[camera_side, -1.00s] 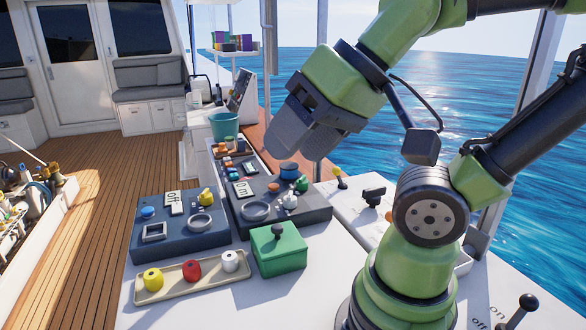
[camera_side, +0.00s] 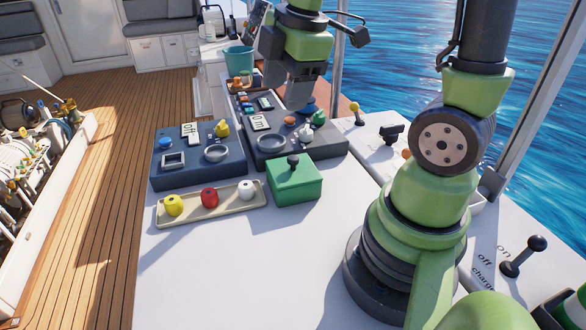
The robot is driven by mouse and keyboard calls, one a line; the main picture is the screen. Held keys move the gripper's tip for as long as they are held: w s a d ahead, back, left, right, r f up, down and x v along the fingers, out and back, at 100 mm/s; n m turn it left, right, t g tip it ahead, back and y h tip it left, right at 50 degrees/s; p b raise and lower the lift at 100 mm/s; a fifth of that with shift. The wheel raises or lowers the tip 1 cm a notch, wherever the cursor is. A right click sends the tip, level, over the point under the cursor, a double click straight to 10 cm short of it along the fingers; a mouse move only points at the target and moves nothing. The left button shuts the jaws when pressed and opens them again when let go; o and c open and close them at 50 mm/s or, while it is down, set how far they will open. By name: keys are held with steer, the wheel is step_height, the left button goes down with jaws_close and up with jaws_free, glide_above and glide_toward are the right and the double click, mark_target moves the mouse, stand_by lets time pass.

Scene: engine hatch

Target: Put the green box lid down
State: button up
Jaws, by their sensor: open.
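The green box (camera_side: 294,186) stands on the white bench, right of the tray. Its green lid (camera_side: 290,170) sits on top of the box, with a dark round knob (camera_side: 293,161) standing up from its middle. My gripper (camera_side: 285,98) hangs above and behind the box, over the far part of the right dark panel. Its jaws are open and point down, apart from the lid. I see nothing held between them.
A beige tray (camera_side: 235,212) holds a yellow, a red and a white piece. Two dark panels with knobs and rings, the left one (camera_side: 190,178) and the right one (camera_side: 275,160), stand behind. A teal bucket (camera_side: 239,60) is farther back. The front bench (camera_side: 230,270) is clear.

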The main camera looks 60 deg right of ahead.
steer(key=w+d+f+n+g, duration=0.25)
steer(key=d+f+n, duration=0.35)
steer(key=f+n, duration=0.3)
steer(key=n, duration=0.2)
glide_above(293, 157)
steer(key=a, duration=0.1)
steer(key=f, duration=0.3)
steer(key=shift+s+f, duration=0.3)
steer(key=shift+w+d+f, duration=0.1)
steer(key=shift+d+f, duration=0.05)
steer(key=shift+f, duration=0.85)
steer(key=shift+w+d+f, duration=0.1)
steer(key=shift+d+f, duration=0.1)
steer(key=shift+f, duration=0.8)
steer(key=shift+w+d+f, duration=0.1)
steer(key=shift+d+f, duration=0.05)
steer(key=shift+f, duration=0.85)
jaws_close()
steer(key=shift+r, duration=0.1)
